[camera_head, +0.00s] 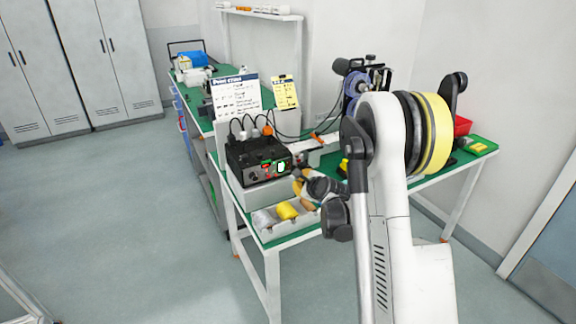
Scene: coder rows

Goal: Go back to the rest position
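My white arm with a yellow ring rises at the right of the head view and covers part of the green-topped workbench (272,234). Dark and tan parts beside the arm, over the front of the bench, look like my gripper (308,187). They are small and partly covered by the arm, so I cannot tell whether the fingers are open or shut, or whether they hold anything. They appear close to a black device (258,158) with lit displays and to a grey tray (265,229) with white and yellow items.
Printed signs (236,95) stand behind the device. A second green bench (206,74) with a blue item stands further back. Grey lockers (84,65) line the back left. A red bin (462,126) sits at the bench's right. The floor (110,215) at left is clear.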

